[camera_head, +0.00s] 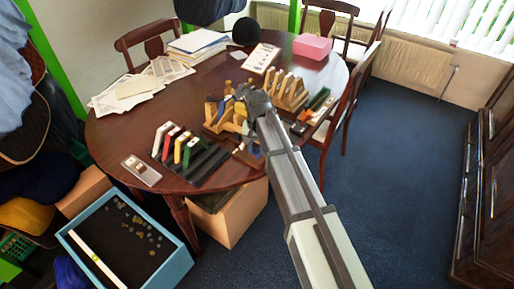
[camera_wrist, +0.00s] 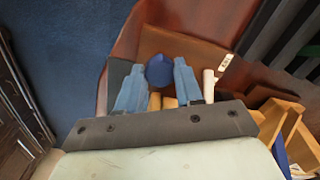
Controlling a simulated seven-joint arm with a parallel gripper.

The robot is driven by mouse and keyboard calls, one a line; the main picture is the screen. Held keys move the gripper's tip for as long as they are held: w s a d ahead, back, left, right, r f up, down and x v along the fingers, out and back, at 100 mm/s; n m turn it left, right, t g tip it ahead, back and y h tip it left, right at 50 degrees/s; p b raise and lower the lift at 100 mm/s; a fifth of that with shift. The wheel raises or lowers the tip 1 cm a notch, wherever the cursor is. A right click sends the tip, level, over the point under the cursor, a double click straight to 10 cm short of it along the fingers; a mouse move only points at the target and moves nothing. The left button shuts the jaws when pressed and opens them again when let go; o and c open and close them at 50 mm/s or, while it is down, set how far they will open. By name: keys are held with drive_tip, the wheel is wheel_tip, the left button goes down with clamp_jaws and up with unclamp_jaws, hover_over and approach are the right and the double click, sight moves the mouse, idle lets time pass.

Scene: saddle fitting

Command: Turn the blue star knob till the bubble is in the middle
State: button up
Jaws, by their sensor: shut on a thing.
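The blue star knob (camera_wrist: 159,72) shows in the wrist view between the two blue-grey fingers of my gripper (camera_wrist: 158,78). My gripper is shut on it, and the fingers cover its sides. Pale wooden parts (camera_wrist: 168,102) show just below the knob, between the fingers. In the head view my gripper (camera_head: 243,97) is over the wooden fixtures on the table, and my arm hides much of that spot. I cannot make out the bubble in either view.
The round table (camera_head: 110,140) holds wooden racks (camera_head: 287,92), a row of coloured clamp-like tools (camera_head: 180,145), papers (camera_head: 140,87) and a pink box (camera_head: 312,46). A blue tray (camera_head: 180,262) with a long white bar stands at the lower left. Open floor lies right.

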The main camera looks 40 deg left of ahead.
sight(257, 150)
drive_tip(key=shift+m, duration=2.4)
drive_tip(key=o, duration=1)
drive_tip(key=shift+o, duration=0.2)
drive_tip(key=shift+r, duration=0.15)
wheel_tip(257, 150, up, 14)
drive_tip(key=shift+f, duration=0.2)
